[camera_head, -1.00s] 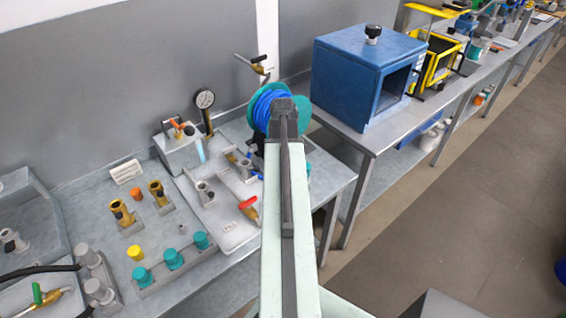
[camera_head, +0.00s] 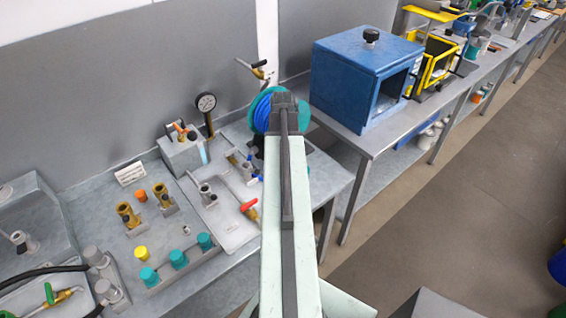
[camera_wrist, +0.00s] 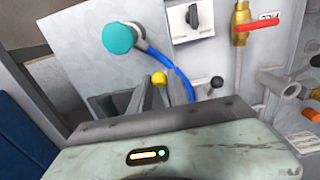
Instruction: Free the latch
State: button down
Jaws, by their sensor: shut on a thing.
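In the wrist view a small yellow knob (camera_wrist: 159,78) shows between the two dark fingers of my gripper (camera_wrist: 157,90). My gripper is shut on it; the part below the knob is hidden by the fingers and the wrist. I take the knob to be the latch's, but its mechanism is not visible. In the head view my own arm covers the gripper and the knob.
A teal cap with a blue hose (camera_wrist: 167,57) lies close behind the fingers. A red-handled brass valve (camera_wrist: 243,22), a dark switch (camera_wrist: 192,18) and a black knob (camera_wrist: 217,82) are to the right. A blue cabinet (camera_head: 345,85) stands right of my arm.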

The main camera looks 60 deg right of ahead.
jog(key=shift+r, duration=0.25)
jog(key=shift+w+d+r+p, duration=0.15)
jog(key=shift+w+r+p, duration=0.2)
jog(key=shift+r+p, duration=0.3)
jog(key=shift+w+d+r+p, duration=0.1)
jog(key=shift+w+r+p, duration=0.2)
jog(key=shift+r+p, duration=0.3)
jog(key=c, duration=1.2)
grip_release()
jog(key=shift+f, duration=0.1)
jog(key=shift+c, duration=0.2)
notch_tip(320, 180, up, 9)
jog(key=p, duration=0.8)
jog(key=shift+p, duration=0.35)
